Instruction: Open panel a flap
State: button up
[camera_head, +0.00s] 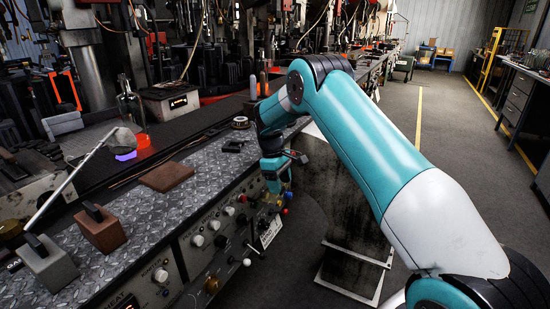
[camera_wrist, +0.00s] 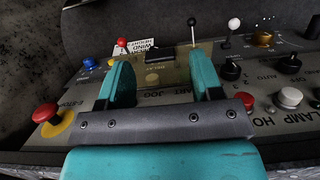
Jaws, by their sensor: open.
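My gripper (camera_head: 276,172) is in front of the control panel (camera_head: 185,258), at the right end of its face. In the wrist view its two teal fingers (camera_wrist: 163,76) are spread apart with nothing held between them. They reach over the panel face, and a tan plate (camera_wrist: 168,74) with small lettering shows between them. I cannot tell for sure whether this plate is the flap, or whether the fingers touch it. A black-knobbed lever (camera_wrist: 192,34) stands just beyond the right finger. The fingers hide part of the panel.
A red mushroom button (camera_wrist: 45,113), a red button (camera_wrist: 243,100) and a white knob (camera_wrist: 289,97) flank the gripper. A white-knobbed lever (camera_wrist: 233,24) stands at the upper right. The aisle floor (camera_head: 440,130) is clear.

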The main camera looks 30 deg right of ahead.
jog(key=p+v, duration=0.4)
jog(key=v, duration=1.2)
jog(key=shift+f, duration=0.1)
